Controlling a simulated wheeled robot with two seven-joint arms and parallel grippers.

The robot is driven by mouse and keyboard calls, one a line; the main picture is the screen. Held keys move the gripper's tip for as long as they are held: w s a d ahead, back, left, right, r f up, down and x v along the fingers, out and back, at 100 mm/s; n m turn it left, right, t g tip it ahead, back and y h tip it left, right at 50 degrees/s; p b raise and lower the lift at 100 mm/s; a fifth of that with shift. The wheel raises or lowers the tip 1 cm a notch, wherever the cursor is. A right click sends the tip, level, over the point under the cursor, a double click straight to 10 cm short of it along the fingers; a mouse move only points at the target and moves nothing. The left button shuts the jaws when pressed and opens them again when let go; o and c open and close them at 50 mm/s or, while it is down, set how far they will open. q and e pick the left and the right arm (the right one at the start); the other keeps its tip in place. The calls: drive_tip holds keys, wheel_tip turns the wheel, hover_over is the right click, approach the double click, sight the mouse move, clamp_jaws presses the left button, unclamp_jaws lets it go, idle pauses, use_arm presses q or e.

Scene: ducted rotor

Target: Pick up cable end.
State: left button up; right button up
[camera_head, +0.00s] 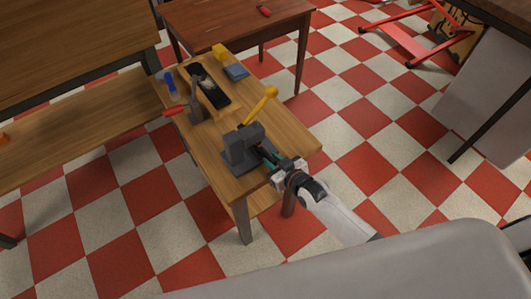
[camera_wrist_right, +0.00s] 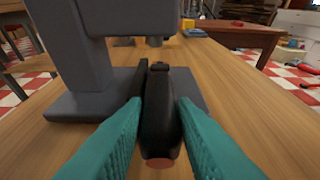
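A black, rounded piece with a reddish near end, which looks like the cable end (camera_wrist_right: 158,120), lies between the teal fingers of my right gripper (camera_wrist_right: 160,112) in the right wrist view. Both fingers appear to press its sides, with no clear gap. In the head view my right gripper (camera_head: 272,158) reaches in from the lower right, low beside the grey stand (camera_head: 240,150). The cable end is too small to make out there. The grey stand (camera_wrist_right: 85,75) rises close behind and left of the fingers in the wrist view. My left gripper is not in view.
The small wooden table (camera_head: 290,136) also carries a yellow-headed tool (camera_head: 262,103), a black tray or device (camera_head: 210,90), a blue box (camera_head: 236,72), a yellow block (camera_head: 219,51) and a red-handled tool (camera_head: 174,111). The table's right part is clear.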

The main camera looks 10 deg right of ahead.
drive_tip(key=shift+c, duration=1.2)
